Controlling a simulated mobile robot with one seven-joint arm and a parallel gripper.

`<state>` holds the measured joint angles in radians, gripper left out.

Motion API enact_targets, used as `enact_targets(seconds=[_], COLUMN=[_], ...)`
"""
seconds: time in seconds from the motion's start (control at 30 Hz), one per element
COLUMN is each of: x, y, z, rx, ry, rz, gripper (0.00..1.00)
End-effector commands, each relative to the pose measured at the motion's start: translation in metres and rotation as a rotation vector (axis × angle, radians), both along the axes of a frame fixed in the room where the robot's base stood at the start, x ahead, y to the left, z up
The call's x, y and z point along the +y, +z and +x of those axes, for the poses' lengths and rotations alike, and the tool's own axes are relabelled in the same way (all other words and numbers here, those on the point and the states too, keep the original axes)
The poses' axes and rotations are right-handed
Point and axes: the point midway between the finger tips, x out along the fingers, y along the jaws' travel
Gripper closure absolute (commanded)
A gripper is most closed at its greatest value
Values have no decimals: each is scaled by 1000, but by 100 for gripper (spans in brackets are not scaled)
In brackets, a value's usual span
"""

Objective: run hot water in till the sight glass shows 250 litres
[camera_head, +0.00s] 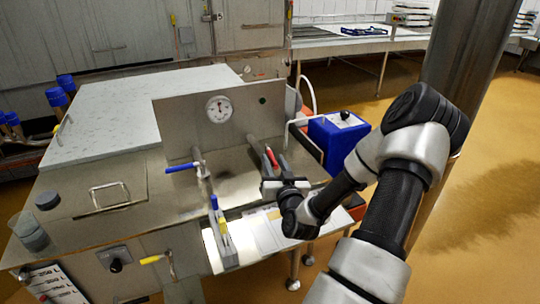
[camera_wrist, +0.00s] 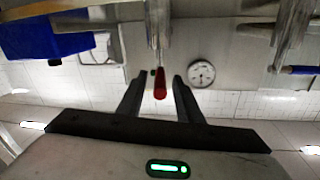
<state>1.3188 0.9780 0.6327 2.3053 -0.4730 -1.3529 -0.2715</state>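A red-handled valve (camera_head: 271,157) sits on a steel pipe at the right of the vat. In the wrist view its red handle (camera_wrist: 160,86) lies between my gripper's fingers, with gaps on both sides. My gripper (camera_head: 275,170) is open around the handle; I cannot tell if it touches. A blue-handled valve (camera_head: 181,168) is on another pipe to the left; its blue handle also shows in the wrist view (camera_wrist: 299,70).
A round dial (camera_head: 219,109) is on the steel back panel. A blue box (camera_head: 338,136) stands right of the valves. A yellow lever (camera_head: 152,259) and a blue-tipped lever (camera_head: 214,203) are at the vat front. The floor at right is clear.

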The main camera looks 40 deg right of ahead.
Motion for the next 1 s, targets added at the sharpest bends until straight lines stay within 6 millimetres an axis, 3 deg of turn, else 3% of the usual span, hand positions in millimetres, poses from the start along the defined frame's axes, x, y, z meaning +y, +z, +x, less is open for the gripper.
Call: enact_targets(seconds=[0.1,0.3,0.67,0.9,1.0], x=[-9,-18,-20,-20,-20], y=[-1,-1,0,0,0], z=[22,43,48,48,48], rx=[-1,0,1,1,1], ry=[1,0,0,0,0], rz=[0,-1,-1,-1,-1], gripper=[68,68,68,100,100])
